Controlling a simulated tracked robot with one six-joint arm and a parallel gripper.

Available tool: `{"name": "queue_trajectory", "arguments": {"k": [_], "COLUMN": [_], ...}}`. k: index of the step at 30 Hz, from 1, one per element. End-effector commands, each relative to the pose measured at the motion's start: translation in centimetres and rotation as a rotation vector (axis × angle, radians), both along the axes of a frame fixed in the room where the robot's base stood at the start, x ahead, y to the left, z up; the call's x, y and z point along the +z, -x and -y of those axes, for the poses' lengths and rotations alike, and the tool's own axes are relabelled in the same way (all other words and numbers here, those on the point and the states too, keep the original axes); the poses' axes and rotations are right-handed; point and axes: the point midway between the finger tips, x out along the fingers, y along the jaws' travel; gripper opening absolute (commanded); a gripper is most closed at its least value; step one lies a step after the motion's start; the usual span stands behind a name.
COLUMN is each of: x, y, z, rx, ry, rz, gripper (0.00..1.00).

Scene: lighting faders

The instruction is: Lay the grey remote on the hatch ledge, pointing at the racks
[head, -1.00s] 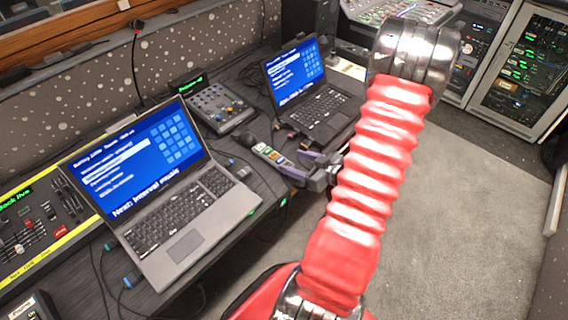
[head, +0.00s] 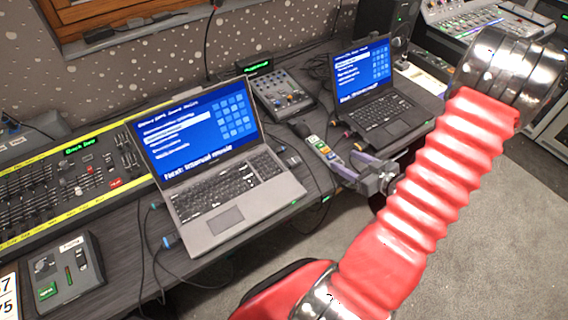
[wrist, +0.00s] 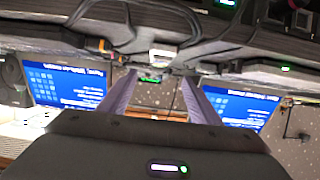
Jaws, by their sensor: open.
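The grey remote (head: 322,147) with coloured buttons lies on the desk between the two laptops, near the front edge. My gripper (head: 352,164) is open, its purple-lined fingers at the desk edge by the near end of the remote. In the wrist view, which is upside down, a small pale end (wrist: 163,53), probably the remote's, shows ahead between the two fingers (wrist: 157,92). I cannot tell whether they touch it. The wooden hatch ledge (head: 88,46) is at the upper left on the back wall, with dark items on it. Part of a rack (head: 557,130) shows at the right edge.
A large laptop (head: 225,222) stands left of the remote, a smaller laptop (head: 385,112) right of it. A small mixer (head: 283,93) is behind. A fader desk (head: 60,190) and a grey box (head: 65,270) are at left. Cables hang over the desk front. The carpet (head: 480,260) is clear.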

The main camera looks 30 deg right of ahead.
Motion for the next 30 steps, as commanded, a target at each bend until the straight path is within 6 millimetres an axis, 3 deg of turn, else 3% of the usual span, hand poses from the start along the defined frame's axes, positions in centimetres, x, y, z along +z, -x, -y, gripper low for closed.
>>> {"name": "queue_trajectory", "arguments": {"k": [8,17,23,30], "x": [2.1,7.2,11.3,16.1], "y": [-2.9,-6.7,-8.3,-8.9], "z": [0.9,1.0,-0.5,-4.2], "rx": [-0.024,-0.109,-0.174,-0.244], "ry": [0.124,0.287,0.351,0.373], "rz": [-0.112,-0.262,-0.331,-0.391], "gripper": [0.57,0.57,0.57,0.57]}}
